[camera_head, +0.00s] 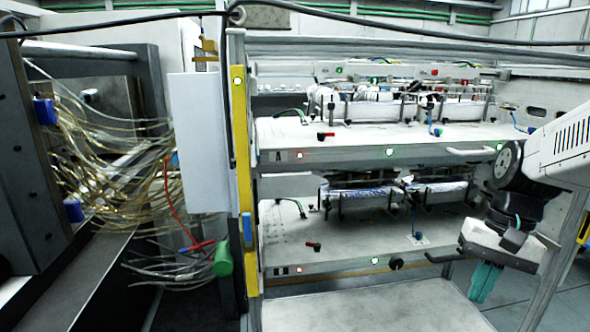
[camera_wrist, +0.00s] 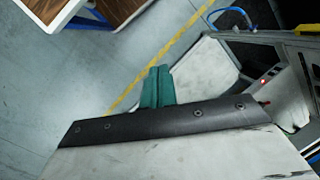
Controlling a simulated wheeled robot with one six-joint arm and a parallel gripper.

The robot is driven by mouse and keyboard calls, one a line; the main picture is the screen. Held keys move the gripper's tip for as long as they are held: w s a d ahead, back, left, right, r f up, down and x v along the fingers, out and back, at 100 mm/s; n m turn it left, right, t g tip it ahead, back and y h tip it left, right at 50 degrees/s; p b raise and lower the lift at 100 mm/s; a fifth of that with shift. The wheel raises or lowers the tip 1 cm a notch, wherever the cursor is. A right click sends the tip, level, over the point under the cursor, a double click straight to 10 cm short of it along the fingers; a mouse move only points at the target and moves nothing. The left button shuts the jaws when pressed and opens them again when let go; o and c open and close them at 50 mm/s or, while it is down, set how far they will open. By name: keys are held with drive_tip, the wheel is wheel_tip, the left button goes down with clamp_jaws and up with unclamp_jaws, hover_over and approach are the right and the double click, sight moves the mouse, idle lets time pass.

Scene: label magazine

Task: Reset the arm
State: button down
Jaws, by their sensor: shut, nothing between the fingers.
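My gripper (camera_head: 484,282) hangs at the right of the head view, with its teal fingers pointing down. It is in front of the right end of the two-level rack, beside the lower shelf (camera_head: 345,256). The fingers also show in the wrist view (camera_wrist: 157,88), side by side and shut, with nothing between them. Below them in that view is grey floor and part of a pale panel. My white arm reaches in from the right edge of the head view and hides part of the rack's right side.
The upper shelf (camera_head: 365,141) and lower shelf carry label units and protruding handles. A yellow post (camera_head: 241,180) and a white panel (camera_head: 200,140) stand left of the rack. Tangled clear hoses (camera_head: 110,160) fill the left. The wrist view shows open floor (camera_wrist: 60,75) and a wooden-topped table (camera_wrist: 118,10).

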drive_tip(key=s+a+r+n+t+h, duration=0.1)
drive_tip(key=s+a+r+n, duration=0.1)
drive_tip(key=s, duration=0.4)
drive_tip(key=s+a+r+n+t+h, duration=0.1)
drive_tip(key=s+a+r+n, duration=0.1)
drive_tip(key=s, duration=0.5)
drive_tip(key=shift+a+n+t, duration=0.3)
drive_tip(key=shift+n+t, duration=0.1)
idle(1.1)
